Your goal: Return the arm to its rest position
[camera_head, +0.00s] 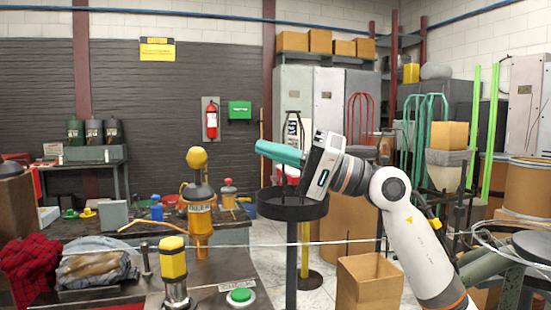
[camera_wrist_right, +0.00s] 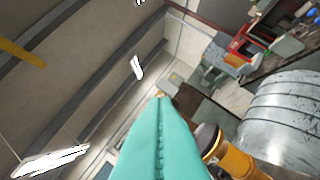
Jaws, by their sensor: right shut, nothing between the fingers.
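My right arm (camera_head: 407,226) rises from the bottom right of the head view and bends left at a joint in mid-air. My right gripper (camera_head: 262,147) has teal fingers pointing left and is shut with nothing between them. It is raised, with the round black tray on a post (camera_head: 292,205) below it in the picture. In the right wrist view, the shut teal fingers (camera_wrist_right: 160,145) fill the lower middle. My left gripper does not show.
A workbench at left holds a yellow-topped post (camera_head: 173,258), a green button (camera_head: 240,295), an orange oil can (camera_head: 200,220) and red plaid cloth (camera_head: 30,265). An open cardboard box (camera_head: 369,285) stands beside my right arm. A thin wire (camera_head: 330,243) crosses the view.

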